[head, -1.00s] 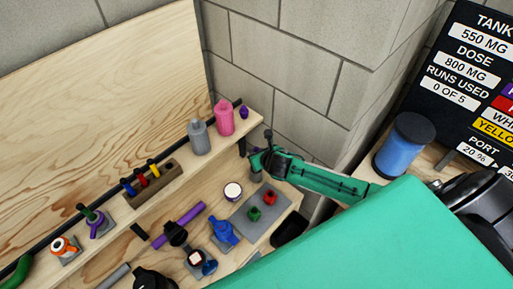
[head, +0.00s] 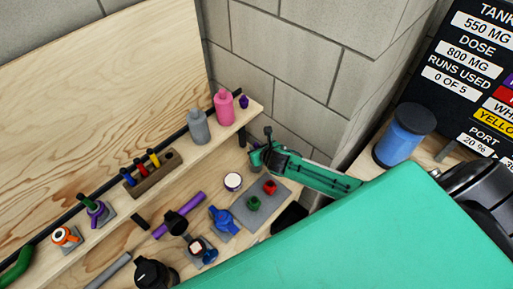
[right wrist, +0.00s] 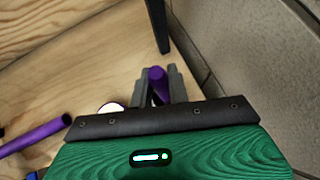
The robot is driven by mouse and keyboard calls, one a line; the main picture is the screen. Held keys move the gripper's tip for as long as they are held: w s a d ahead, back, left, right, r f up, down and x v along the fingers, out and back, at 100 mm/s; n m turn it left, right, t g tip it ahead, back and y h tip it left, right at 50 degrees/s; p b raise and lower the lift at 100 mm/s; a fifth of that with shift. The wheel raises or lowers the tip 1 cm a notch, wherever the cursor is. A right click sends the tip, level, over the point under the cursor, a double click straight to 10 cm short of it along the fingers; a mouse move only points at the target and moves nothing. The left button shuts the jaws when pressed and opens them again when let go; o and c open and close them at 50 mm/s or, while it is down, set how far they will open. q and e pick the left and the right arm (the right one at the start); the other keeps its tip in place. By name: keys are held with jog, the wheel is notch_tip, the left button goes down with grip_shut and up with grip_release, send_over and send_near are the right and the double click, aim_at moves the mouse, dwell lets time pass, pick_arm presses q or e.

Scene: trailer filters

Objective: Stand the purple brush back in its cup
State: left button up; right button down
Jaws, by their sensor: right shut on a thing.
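My right gripper (head: 256,157) hangs over the right end of the bench, beyond the shelf end. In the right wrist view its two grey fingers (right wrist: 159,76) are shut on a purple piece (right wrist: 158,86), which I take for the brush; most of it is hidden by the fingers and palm. A separate purple rod (head: 180,215) lies on the bench; it also shows in the right wrist view (right wrist: 35,136). A small purple thing (head: 243,101) is on the shelf end. I cannot tell which thing is the brush's cup. My left gripper is not in view.
A grey bottle (head: 198,127) and a pink bottle (head: 224,107) stand on the shelf beside a wooden rack (head: 143,187) of coloured pieces. Below are a white-topped round thing (head: 233,181), a blue valve (head: 222,221) and a grey plate (head: 279,196). A block wall rises behind.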

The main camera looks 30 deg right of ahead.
jog(key=shift+f, duration=0.45)
jog(key=c, duration=1.3)
grip_release()
jog(key=shift+o, duration=0.2)
jog(key=b+v, duration=0.4)
jog(key=v, duration=0.9)
jog(key=shift+s+r, duration=0.2)
jog(key=shift+s, duration=0.15)
